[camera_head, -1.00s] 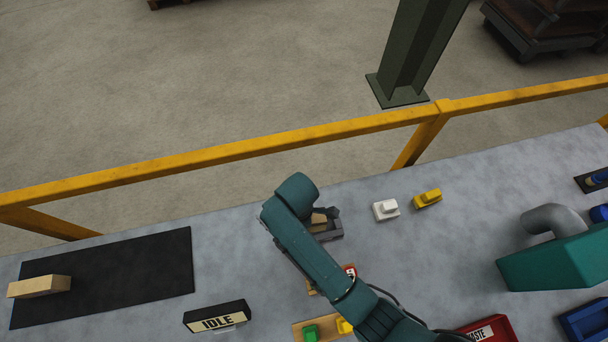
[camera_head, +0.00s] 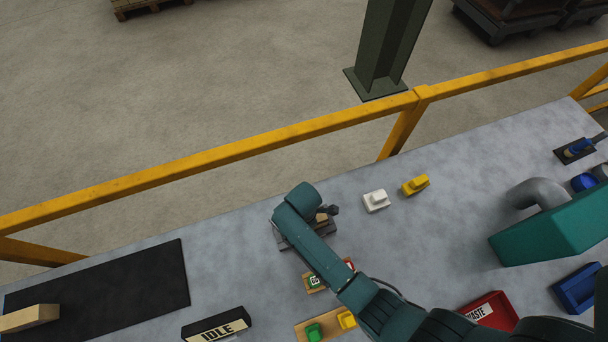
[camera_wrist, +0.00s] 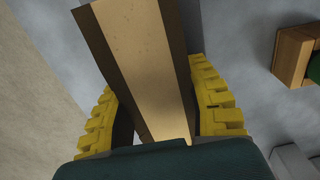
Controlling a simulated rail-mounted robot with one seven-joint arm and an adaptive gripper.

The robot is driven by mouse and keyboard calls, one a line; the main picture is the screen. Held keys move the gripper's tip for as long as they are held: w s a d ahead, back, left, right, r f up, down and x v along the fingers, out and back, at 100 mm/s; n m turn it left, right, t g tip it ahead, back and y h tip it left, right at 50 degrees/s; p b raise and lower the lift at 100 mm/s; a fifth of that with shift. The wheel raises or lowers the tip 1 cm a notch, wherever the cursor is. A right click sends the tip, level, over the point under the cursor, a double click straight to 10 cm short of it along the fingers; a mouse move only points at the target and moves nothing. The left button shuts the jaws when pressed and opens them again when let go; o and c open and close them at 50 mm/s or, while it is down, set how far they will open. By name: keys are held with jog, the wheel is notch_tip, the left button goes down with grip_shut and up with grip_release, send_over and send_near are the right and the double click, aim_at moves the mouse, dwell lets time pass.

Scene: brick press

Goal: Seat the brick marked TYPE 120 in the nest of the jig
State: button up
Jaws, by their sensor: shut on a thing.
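My gripper (camera_wrist: 155,120) has yellow ridged fingers, one on each side of a long tan brick (camera_wrist: 145,55), and is shut on it. The brick's top is pale tan and its long edges look dark brown; no marking is legible. In the head view the brick (camera_head: 321,218) shows only as a small tan end beside my arm. The dark grey jig (camera_head: 318,229) lies under and beside my wrist, and my arm covers much of it. Whether the brick touches the nest cannot be told.
Another tan brick (camera_head: 28,318) lies on the black mat (camera_head: 110,290) at left. An IDLE sign (camera_head: 217,327) stands at the front. White (camera_head: 376,201) and yellow (camera_head: 415,185) blocks stand right of the jig. Wooden button boards (camera_head: 315,281), a red WASTE bin (camera_head: 490,312) and a teal machine (camera_head: 550,235) stand nearby.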

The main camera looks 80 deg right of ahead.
jog(key=o, duration=1)
jog(key=shift+f, duration=0.1)
notch_tip(320, 180, up, 12)
jog(key=shift+r+p, duration=0.15)
jog(key=shift+p, duration=0.45)
